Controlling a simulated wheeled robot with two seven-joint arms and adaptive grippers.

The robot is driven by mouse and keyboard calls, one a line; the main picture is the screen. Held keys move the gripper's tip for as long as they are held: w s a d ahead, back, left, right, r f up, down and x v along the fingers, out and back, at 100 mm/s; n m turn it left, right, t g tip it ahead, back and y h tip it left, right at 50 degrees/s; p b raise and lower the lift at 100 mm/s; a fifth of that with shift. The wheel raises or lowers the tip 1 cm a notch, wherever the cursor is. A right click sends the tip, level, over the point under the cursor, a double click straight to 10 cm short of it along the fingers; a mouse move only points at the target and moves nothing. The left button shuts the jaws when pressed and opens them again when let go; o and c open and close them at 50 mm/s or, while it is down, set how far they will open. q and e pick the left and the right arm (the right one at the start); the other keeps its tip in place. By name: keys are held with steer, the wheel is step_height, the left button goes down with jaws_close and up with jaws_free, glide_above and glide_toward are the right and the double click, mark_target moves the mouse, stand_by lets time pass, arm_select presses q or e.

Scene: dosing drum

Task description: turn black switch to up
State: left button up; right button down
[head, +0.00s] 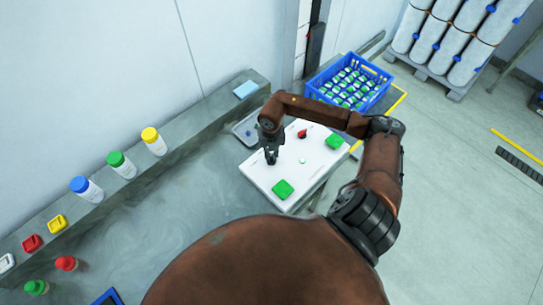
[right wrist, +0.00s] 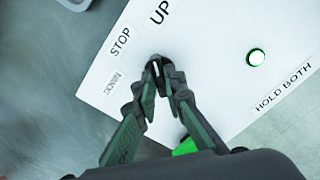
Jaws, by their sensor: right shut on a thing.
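The white control panel (head: 313,172) shows in the head view, with my right gripper (head: 271,158) pointing down at its left side. In the right wrist view my right gripper (right wrist: 160,68) is shut, its fingertips together at the panel near the STOP (right wrist: 120,41) and UP (right wrist: 160,12) labels. The black switch is between the fingertips and hidden by them, so its setting cannot be read. A smaller label (right wrist: 113,84) lies left of the fingertips. My left gripper is not in view.
The panel bears a red knob (head: 302,134), two green pads (head: 334,142) (head: 284,189) and a green-rimmed white button (right wrist: 256,57). A blue crate (head: 318,78) of green-topped containers stands behind. Bottles, such as a yellow-capped one (head: 154,142), line the ledge at left.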

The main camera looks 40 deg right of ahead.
mark_target(271, 158)
steer(key=shift+w+m, duration=0.1)
steer(key=shift+m, duration=0.6)
steer(key=shift+d, duration=0.1)
steer(key=c, duration=2)
jaws_free()
steer(key=shift+r, duration=0.1)
step_height(271, 158, up, 12)
steer(key=shift+f, duration=0.1)
